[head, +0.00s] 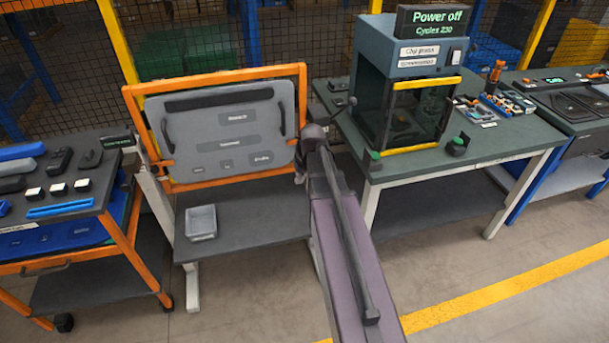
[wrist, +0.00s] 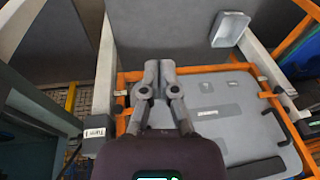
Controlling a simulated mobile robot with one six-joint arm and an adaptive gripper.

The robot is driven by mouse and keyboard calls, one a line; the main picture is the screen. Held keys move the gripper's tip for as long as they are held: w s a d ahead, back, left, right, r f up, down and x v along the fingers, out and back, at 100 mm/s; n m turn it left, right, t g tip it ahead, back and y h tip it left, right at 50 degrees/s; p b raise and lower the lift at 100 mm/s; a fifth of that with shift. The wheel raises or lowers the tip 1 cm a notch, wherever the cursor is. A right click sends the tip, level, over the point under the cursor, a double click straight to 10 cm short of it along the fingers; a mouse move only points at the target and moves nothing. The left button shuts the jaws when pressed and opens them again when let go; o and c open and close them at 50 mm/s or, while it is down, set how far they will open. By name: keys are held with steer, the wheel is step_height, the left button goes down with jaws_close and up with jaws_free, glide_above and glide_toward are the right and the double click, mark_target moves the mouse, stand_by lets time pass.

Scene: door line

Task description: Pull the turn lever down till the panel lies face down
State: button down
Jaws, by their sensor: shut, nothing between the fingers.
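The grey panel (head: 220,150) stands near upright in an orange frame (head: 215,75), its labelled face toward me in the head view. The wrist view shows the panel (wrist: 235,115) the other way up. My gripper (wrist: 159,68) is shut and empty, its fingertips over the frame's edge in the wrist view. In the head view my arm covers the fingertips beside the panel's right edge. I cannot make out the turn lever for certain; small dark parts show beside the frame in the wrist view. A "Turn 1" label (wrist: 94,133) sits left of the frame there.
A grey bin (head: 201,222) sits on the dark shelf (head: 265,217) below the panel. A workbench (head: 455,160) with a blue-grey machine (head: 405,70) stands close to the right. An orange cart (head: 130,250) stands at left. Open floor lies in front.

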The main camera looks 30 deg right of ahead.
steer(key=shift+s+a+f+b, duration=0.25)
steer(key=shift+a+f+b, duration=0.25)
steer(key=shift+a+f, duration=0.25)
steer(key=c, duration=0.7)
jaws_free()
steer(key=shift+a, duration=0.1)
steer(key=shift+o, duration=0.3)
steer(key=shift+s+a, duration=0.2)
steer(key=shift+a, duration=0.15)
steer(key=s+a+n+g, duration=0.1)
steer(key=s+a, duration=0.4)
steer(key=a, duration=0.3)
steer(key=s+a+g+h, duration=0.1)
steer(key=s+a, duration=0.4)
steer(key=a, duration=0.3)
steer(key=shift+f+n+g, duration=0.3)
steer(key=shift+n, duration=0.1)
steer(key=shift+w+a, duration=0.1)
